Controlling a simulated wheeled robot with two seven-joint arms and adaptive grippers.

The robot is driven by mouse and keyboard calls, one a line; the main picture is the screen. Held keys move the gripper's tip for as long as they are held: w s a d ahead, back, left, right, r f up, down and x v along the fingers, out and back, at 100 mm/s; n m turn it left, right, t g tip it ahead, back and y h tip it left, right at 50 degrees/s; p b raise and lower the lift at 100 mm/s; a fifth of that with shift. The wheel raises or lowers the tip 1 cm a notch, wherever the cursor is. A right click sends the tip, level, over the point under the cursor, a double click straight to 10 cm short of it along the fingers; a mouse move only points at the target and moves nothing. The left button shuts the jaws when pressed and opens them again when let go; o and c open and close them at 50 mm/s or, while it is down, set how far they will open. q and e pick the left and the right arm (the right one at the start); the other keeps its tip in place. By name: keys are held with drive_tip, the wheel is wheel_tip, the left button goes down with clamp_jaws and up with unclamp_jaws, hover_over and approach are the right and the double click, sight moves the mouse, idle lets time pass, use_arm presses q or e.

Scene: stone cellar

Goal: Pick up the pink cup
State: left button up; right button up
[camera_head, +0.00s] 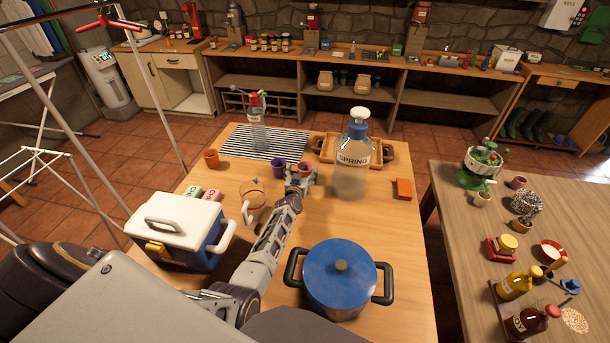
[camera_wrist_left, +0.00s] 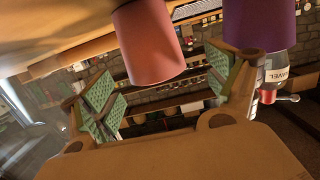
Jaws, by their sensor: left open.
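The pink cup (camera_head: 305,168) stands on the wooden table just beyond my left gripper (camera_head: 300,181), which partly covers it in the head view. In the left wrist view the pink cup (camera_wrist_left: 150,42) shows large, hanging in from the top because that view is turned over. The left gripper (camera_wrist_left: 162,92) is open there, with green-padded fingers to either side below the cup. I see no finger closed on it. A purple cup (camera_head: 278,167) stands close on the left; it also shows in the left wrist view (camera_wrist_left: 258,24), near one finger. My right gripper is not in view.
A SPRING bottle (camera_head: 351,170) stands right of the gripper, before a wooden tray (camera_head: 384,152). A blue-lidded pot (camera_head: 338,275) and a cooler (camera_head: 180,228) flank my arm. An orange cup (camera_head: 211,159) and striped mat (camera_head: 262,143) lie farther left.

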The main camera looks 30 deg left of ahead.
sight(306, 164)
use_arm(q)
drive_tip(key=shift+w+f+b, duration=0.15)
drive_tip(key=shift+w+b, duration=0.45)
drive_tip(key=shift+w, duration=0.25)
drive_tip(key=shift+b+x, duration=0.9)
drive_tip(key=shift+x, duration=0.2)
drive_tip(key=c, duration=1)
